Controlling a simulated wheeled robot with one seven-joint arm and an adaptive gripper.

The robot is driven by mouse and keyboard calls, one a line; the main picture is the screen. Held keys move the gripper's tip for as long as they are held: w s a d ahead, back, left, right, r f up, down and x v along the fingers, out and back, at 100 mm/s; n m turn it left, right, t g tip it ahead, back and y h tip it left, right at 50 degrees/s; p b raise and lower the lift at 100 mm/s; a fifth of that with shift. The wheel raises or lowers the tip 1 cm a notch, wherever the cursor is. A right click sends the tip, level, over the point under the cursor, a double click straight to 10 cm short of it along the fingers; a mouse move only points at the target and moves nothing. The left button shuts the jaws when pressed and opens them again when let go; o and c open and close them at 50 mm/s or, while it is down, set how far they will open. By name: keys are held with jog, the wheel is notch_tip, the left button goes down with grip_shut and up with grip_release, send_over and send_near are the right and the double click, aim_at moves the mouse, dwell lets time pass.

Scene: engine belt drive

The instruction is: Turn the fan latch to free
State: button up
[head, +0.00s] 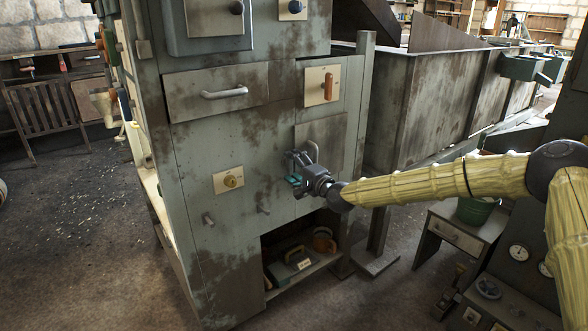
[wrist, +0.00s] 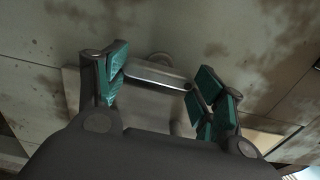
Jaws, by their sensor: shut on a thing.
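My gripper (head: 297,170) is at the front of the grey-green cabinet (head: 210,140), at a small panel (head: 321,130) in its middle. In the wrist view, its green-padded fingers (wrist: 156,82) stand at the two ends of a silver bar handle (wrist: 155,73), shut on it. In the head view the handle is mostly hidden by the gripper. I see no readable label, so I cannot tell which one is the fan latch.
A drawer with a silver pull (head: 224,92) is above left of my gripper. Below is an open shelf (head: 305,270) holding several items. A small grey stand (head: 455,235) is at right under my arm. Open floor (head: 75,230) lies to the left.

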jog(key=shift+d, duration=0.1)
jog(key=o, duration=1.1)
jog(key=v, duration=1.2)
